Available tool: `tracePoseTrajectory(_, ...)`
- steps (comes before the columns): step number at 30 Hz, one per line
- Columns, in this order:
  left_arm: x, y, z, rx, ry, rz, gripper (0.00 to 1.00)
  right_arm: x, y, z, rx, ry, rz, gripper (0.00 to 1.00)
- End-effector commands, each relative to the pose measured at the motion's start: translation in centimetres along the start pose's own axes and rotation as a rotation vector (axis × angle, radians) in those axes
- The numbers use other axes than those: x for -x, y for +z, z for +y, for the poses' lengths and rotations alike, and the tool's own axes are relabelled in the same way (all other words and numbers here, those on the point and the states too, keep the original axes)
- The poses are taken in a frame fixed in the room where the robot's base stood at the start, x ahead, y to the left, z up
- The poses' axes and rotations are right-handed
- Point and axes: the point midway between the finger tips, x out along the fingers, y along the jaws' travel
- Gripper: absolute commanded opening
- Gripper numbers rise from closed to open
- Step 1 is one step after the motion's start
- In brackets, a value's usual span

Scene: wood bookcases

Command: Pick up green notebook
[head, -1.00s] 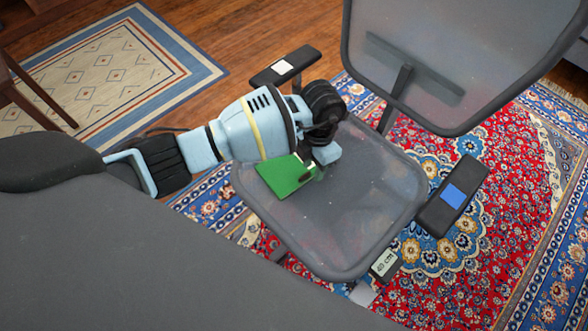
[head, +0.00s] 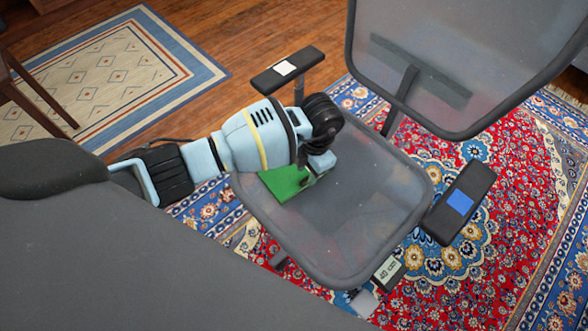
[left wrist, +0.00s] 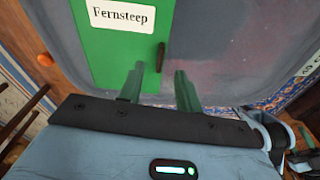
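The green notebook (head: 284,183) lies on the grey seat of the office chair (head: 345,235), near the seat's left edge. My left arm hides part of it in the head view. In the left wrist view the notebook (left wrist: 116,50) shows a white label reading "Fernsteep" and a brown tab-like piece (left wrist: 160,57) at its right edge. My left gripper (head: 311,180) is at the notebook's right edge. Its two fingers (left wrist: 159,88) are apart, with the brown piece just ahead of the gap between them. I cannot tell whether they touch the notebook.
The chair's backrest (head: 455,60) rises behind the seat. Armrests stand at the far left (head: 287,70) and right (head: 460,202), the right one with a blue patch. A red patterned rug (head: 510,190) lies under the chair. The right part of the seat is bare.

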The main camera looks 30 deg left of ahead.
Motion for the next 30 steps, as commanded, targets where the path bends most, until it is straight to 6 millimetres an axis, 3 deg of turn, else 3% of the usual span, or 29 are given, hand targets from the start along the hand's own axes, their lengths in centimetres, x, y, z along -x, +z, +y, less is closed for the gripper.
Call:
tracePoseTrajectory(1, -1.2, -0.1, -0.1, 0.000, -0.003, 0.005, 0.34, -0.4, 0.4, 0.1, 0.000, 0.000, -0.006, 0.36)
tracePoseTrajectory(6, -3.1, -0.1, 0.0, 0.000, -0.002, 0.002, 0.34, -0.9, 0.8, 0.1, -0.001, 0.000, -0.012, 0.36)
tracePoseTrajectory(13, -3.1, -0.1, 0.1, -0.001, 0.000, 0.000, 0.34, -1.1, 0.4, 0.2, 0.001, 0.002, -0.003, 0.36)
tracePoseTrajectory(21, -3.1, -0.1, 0.1, -0.001, 0.000, 0.000, 0.00, -1.2, -0.1, 0.3, 0.003, 0.003, 0.006, 0.36)
tracePoseTrajectory(30, -3.0, 0.0, 0.1, -0.001, 0.000, -0.001, 0.00, -1.1, -0.1, 0.3, 0.003, 0.003, 0.008, 0.36)
